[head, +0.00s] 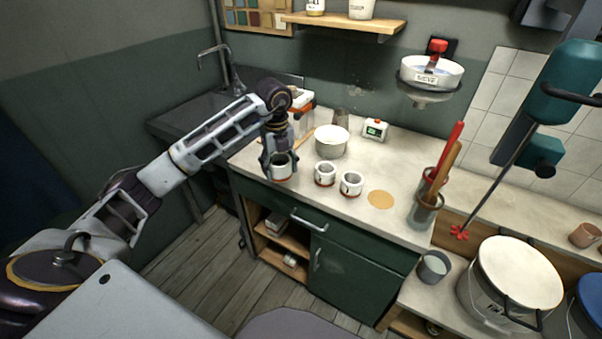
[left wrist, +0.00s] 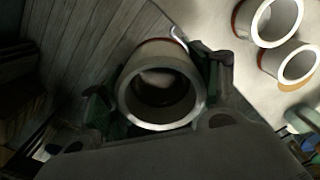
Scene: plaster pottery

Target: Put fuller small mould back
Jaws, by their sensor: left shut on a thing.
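My left gripper (head: 279,160) is shut on a small white mould (head: 281,172) with a reddish base band, at the left front edge of the worktop. In the left wrist view the held mould (left wrist: 161,86) sits between the two fingers, with its open top toward the camera and a dark hollow inside. Two similar small moulds, a left one (head: 325,174) and a right one (head: 351,184), stand upright on the worktop to the right of it. I cannot tell their fill levels apart. My right gripper is not in view.
A white bowl (head: 331,141) stands behind the moulds. A round tan mat (head: 381,199) lies to their right, beside a pot (head: 425,209) with upright tools. A timer (head: 375,130) stands at the back. A sink (head: 235,97) is at the left.

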